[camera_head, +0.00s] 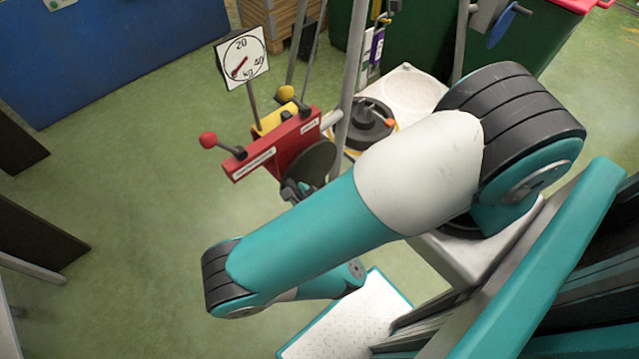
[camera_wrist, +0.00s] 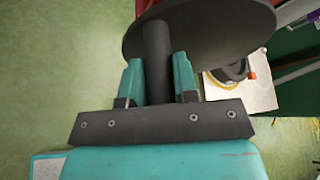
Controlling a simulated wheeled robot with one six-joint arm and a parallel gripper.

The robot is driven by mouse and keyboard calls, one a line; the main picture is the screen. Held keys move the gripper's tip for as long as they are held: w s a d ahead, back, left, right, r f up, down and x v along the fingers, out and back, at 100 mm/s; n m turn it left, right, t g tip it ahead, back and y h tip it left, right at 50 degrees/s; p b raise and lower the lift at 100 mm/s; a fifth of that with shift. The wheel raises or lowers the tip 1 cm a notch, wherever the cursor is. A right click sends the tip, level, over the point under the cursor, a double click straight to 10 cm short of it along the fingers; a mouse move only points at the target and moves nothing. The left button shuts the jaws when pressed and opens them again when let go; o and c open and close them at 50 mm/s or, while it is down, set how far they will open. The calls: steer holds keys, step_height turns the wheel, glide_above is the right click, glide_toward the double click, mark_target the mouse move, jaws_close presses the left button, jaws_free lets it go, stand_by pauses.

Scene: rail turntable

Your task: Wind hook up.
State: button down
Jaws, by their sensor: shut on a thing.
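A dark round disc (camera_head: 309,163) with a handle stands at the side of a red panel (camera_head: 275,146). In the wrist view the disc (camera_wrist: 205,25) fills the top, and its dark cylindrical handle (camera_wrist: 157,62) points toward me. My gripper (camera_wrist: 158,70) has its two teal fingers on either side of this handle and is shut on it. In the head view my gripper (camera_head: 296,190) shows small beside the disc, partly hidden by my arm. I cannot make out a hook in either view.
The red panel carries a red-knobbed lever (camera_head: 208,140) and a yellow-knobbed lever (camera_head: 286,93). A kg dial (camera_head: 242,58) stands behind it. A white stand with a black round part (camera_head: 367,125) and grey poles are close by.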

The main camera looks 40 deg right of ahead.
steer(key=shift+d+r+m+y+p, duration=0.7)
steer(key=shift+d+r+m+p, duration=0.4)
steer(key=shift+p, duration=5.1)
steer(key=shift+a, duration=0.15)
steer(key=c, duration=0.7)
jaws_free()
steer(key=shift+a, duration=0.15)
steer(key=shift+s+p, duration=1.05)
steer(key=shift+s, duration=2.95)
